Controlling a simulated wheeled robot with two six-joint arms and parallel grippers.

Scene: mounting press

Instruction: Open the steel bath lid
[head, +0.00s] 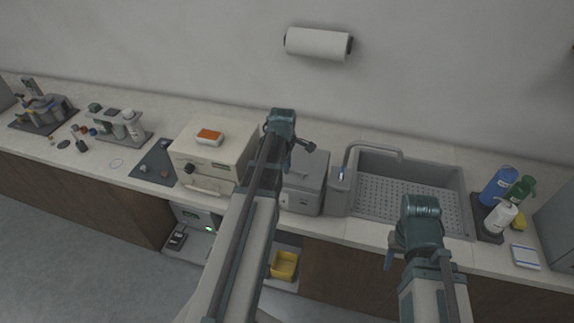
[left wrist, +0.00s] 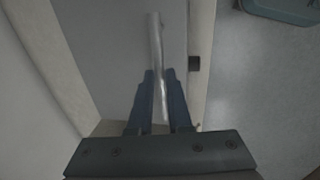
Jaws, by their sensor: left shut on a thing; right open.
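The steel bath (head: 302,198) is a grey box on the counter, between the cream press and the sink. Its lid (head: 314,167) looks down flat on top, though my left arm hides part of it. My left gripper (head: 289,164) is at the lid's left side. In the left wrist view, my left gripper (left wrist: 158,88) is shut on a silver bar handle (left wrist: 155,45), which runs lengthwise between the fingers above a flat grey surface. My right gripper (head: 390,257) is open and empty at the counter's front edge, away from the bath; its fingertips are barely visible.
The cream press (head: 205,150) with an orange-topped box stands left of the bath. A sink (head: 400,195) with a tap is to the right. Bottles (head: 500,187) stand farther right. A yellow bin (head: 284,265) sits below the counter.

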